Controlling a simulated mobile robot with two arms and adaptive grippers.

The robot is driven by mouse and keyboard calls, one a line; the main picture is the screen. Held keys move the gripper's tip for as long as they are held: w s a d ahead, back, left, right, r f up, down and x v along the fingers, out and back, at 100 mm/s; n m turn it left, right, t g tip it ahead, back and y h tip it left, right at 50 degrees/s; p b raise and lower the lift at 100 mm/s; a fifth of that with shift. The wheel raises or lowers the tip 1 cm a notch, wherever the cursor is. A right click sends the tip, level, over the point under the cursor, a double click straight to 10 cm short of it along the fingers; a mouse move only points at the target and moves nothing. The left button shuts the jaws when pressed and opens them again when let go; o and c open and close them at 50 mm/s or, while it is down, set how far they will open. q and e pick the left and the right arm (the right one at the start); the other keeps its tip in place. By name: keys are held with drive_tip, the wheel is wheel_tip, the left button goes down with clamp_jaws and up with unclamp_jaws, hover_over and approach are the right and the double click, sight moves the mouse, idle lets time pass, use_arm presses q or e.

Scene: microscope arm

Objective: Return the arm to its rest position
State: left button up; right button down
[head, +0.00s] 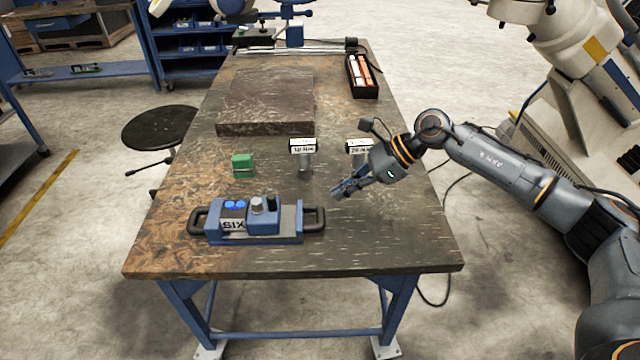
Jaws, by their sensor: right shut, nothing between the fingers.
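My right arm comes in from the right over the workbench (390,240). Its gripper (338,191) is shut and empty, pointing left and down over the right half of the bench, just right of the blue handled device (283,222). The gripper seems apart from the device and from the labelled pieces behind it. My left gripper is not in view. A large off-white jointed machine (575,55) stands at the upper right, cut off by the frame edge. I cannot tell whether it is the arm the task names.
Two labelled metal pieces (303,147) (355,146) stand behind the gripper, the right one partly hidden by my arm. A green block (243,166), dark stone slab (265,95) and black tray (362,92) are on the bench. A stool (160,128) stands left. The bench's front right is clear.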

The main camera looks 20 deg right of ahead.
drive_tip(key=a+r+m+t+y, duration=0.4)
drive_tip(key=a+m, duration=0.2)
drive_tip(key=a, duration=0.2)
drive_tip(key=a+r+m+t+y, duration=0.3)
drive_tip(key=a+m, duration=0.2)
drive_tip(key=a, duration=0.3)
drive_tip(key=s+d+f+m+t+h, duration=0.3)
drive_tip(key=d+f+m+h, duration=0.4)
drive_tip(key=m, duration=0.7)
drive_tip(key=s+d+f+m+t+h, duration=0.25)
drive_tip(key=d+f+m+h, duration=0.2)
drive_tip(key=m+h, duration=0.65)
drive_tip(key=s+d+f+m+g+y, duration=0.1)
drive_tip(key=s+d+f+m+g, duration=0.1)
drive_tip(key=s+f+m+g, duration=0.75)
drive_tip(key=s+d+f+m+g+y, duration=0.1)
drive_tip(key=s+f+m+g, duration=0.2)
drive_tip(key=s, duration=1.2)
wheel_tip(320, 180, down, 28)
drive_tip(key=s, duration=0.2)
drive_tip(key=s+d+f+g, duration=0.1)
drive_tip(key=s+d+f, duration=0.2)
drive_tip(key=s+f, duration=1.2)
drive_tip(key=shift+s+g, duration=0.3)
drive_tip(key=shift+s, duration=0.25)
